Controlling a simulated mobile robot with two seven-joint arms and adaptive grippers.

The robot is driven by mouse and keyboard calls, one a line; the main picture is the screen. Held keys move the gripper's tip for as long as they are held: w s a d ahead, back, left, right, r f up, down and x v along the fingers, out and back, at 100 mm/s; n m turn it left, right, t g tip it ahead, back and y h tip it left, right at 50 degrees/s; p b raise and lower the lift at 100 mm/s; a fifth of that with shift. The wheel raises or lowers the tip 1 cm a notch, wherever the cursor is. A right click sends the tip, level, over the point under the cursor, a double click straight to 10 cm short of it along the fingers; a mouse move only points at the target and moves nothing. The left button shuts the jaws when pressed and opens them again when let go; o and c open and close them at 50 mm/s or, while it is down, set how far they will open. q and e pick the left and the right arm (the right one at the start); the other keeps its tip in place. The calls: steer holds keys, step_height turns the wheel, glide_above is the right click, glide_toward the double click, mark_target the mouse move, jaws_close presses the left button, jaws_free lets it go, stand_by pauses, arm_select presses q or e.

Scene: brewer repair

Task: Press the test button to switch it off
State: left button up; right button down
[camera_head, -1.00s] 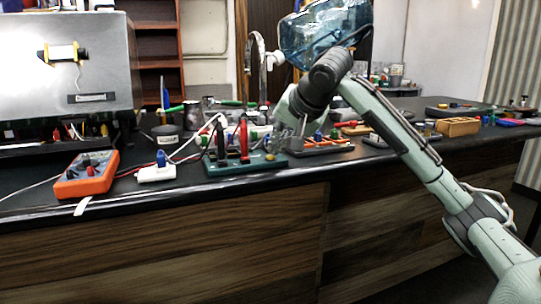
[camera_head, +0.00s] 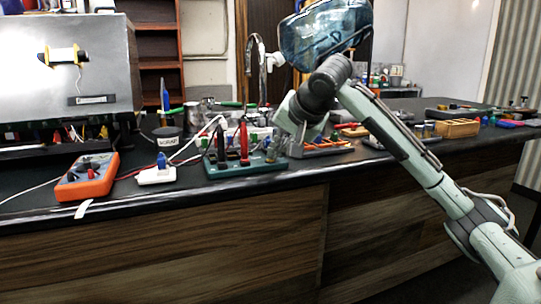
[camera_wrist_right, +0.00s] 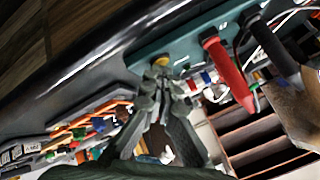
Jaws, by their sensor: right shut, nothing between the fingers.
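The teal test board (camera_head: 215,172) lies near the bench's front edge, with a red probe (camera_head: 244,143) and a black probe (camera_head: 221,145) standing on it. In the right wrist view a yellow button (camera_wrist_right: 162,61) sits at the near end of the teal board (camera_wrist_right: 145,58). My right gripper (camera_wrist_right: 157,72) is shut and empty, its tips right at the button; I cannot tell whether they touch. My left gripper is not in view.
An orange multimeter (camera_head: 87,177) and a white block with a blue plug (camera_head: 157,175) stand left of the board, with loose leads between them. A grey tray of small parts (camera_head: 320,148) lies just right.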

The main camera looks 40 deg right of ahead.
steer(key=shift+r, duration=0.25)
step_height(320, 180, up, 3)
steer(key=p, duration=0.3)
steer(key=shift+f, duration=0.2)
steer(key=shift+r+p, duration=0.45)
steer(key=shift+r, duration=1.2)
